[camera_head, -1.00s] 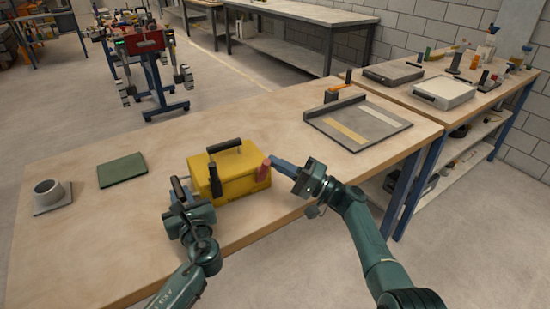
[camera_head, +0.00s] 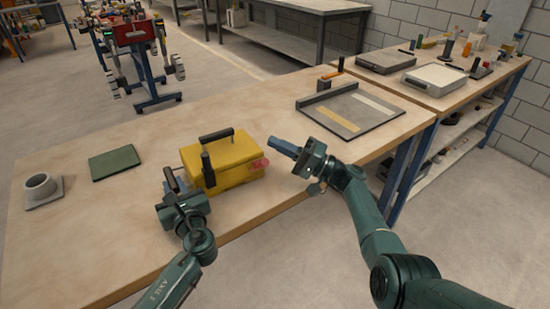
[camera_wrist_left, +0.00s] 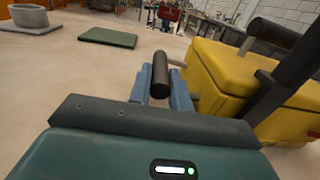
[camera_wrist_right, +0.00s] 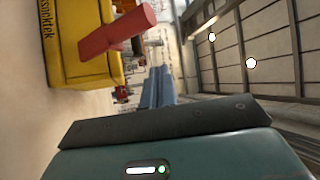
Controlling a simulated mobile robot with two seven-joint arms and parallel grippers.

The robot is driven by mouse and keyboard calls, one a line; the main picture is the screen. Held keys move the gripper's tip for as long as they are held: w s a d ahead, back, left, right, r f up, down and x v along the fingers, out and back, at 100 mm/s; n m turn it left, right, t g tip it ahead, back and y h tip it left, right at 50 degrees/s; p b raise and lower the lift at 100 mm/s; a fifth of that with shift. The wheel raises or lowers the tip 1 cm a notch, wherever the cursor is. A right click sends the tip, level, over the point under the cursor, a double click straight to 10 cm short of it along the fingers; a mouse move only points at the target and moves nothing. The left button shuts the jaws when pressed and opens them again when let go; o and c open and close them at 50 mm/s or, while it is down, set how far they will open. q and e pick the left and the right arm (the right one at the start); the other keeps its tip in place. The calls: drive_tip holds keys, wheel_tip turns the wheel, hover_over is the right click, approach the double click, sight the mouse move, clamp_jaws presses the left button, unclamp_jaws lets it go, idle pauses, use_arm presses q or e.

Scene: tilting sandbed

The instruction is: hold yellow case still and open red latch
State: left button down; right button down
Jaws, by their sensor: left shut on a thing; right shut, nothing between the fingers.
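The yellow case (camera_head: 222,162) sits closed on the wooden bench, with a black top handle (camera_head: 216,135) and a dark upright post at its front. My left gripper (camera_head: 171,182) is at the case's left side, shut on a black cylindrical side handle (camera_wrist_left: 160,74). The red latch (camera_head: 254,166) is at the case's right end; in the right wrist view the red latch (camera_wrist_right: 116,34) juts out from the case. My right gripper (camera_head: 277,144) is shut and empty, to the right of the latch and apart from it; its fingers (camera_wrist_right: 158,86) also show in the right wrist view.
A green pad (camera_head: 114,162) and a grey cup-like fixture (camera_head: 42,188) lie left of the case. A grey board (camera_head: 352,113) lies at the bench's right end. A second bench (camera_head: 415,94) stands at right.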

drive_tip(key=s+d+f, duration=0.2)
drive_tip(key=d+f, duration=0.3)
drive_tip(key=d, duration=0.2)
drive_tip(key=shift+s+d+f, duration=0.25)
drive_tip(key=shift+s+d, duration=0.1)
drive_tip(key=shift+s, duration=0.05)
drive_tip(key=n+g+h, duration=0.2)
drive_tip(key=n+g, duration=0.3)
drive_tip(key=g, duration=0.2)
approach(259, 165)
drive_tip(key=w+a+r, duration=0.1)
drive_tip(key=w+a, duration=0.2)
drive_tip(key=s+a+r+t+h, duration=0.2)
drive_tip(key=a+r+t+h, duration=0.15)
drive_tip(key=r+h, duration=1.05)
drive_tip(key=shift+g+h, duration=0.3)
drive_tip(key=shift+g, duration=0.05)
drive_tip(key=x, duration=0.3)
drive_tip(key=s+x, duration=0.1)
drive_tip(key=x, duration=0.3)
drive_tip(key=s+f+x, duration=0.1)
drive_tip(key=x, duration=0.2)
drive_tip(key=shift+d+f, duration=0.1)
drive_tip(key=shift+f, duration=0.25)
drive_tip(key=shift+s+d+f, duration=0.1)
drive_tip(key=shift+s+f, duration=0.35)
